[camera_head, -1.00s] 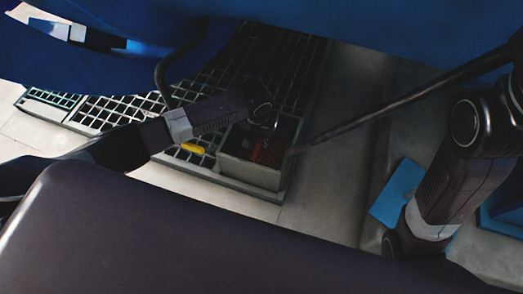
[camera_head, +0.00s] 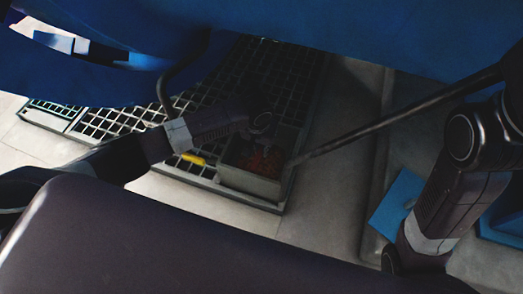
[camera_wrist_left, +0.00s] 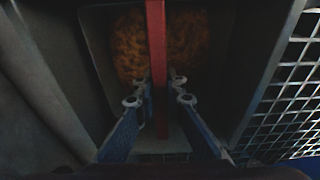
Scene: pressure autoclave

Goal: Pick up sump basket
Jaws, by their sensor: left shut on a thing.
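The sump basket shows in the left wrist view as a red handle bar (camera_wrist_left: 156,30) running over rough orange-brown contents (camera_wrist_left: 130,50) in a dark square opening. My left gripper (camera_wrist_left: 160,85) is shut on the red handle, with one finger on each side of it. In the head view my left arm reaches in from the left, and its gripper (camera_head: 262,132) is dark above the reddish-brown contents (camera_head: 262,160). A grey box wall (camera_head: 250,184) surrounds these contents; I cannot tell whether the basket is clear of its floor. My right gripper is out of view.
Dark floor grating (camera_head: 105,122) lies around the opening, with a yellow piece (camera_head: 193,159) on it. A blue cover (camera_head: 330,25) hangs low above. A dark rod (camera_head: 400,113) slopes in from the right. A blue panel (camera_head: 398,203) lies at right. Pale floor lies between.

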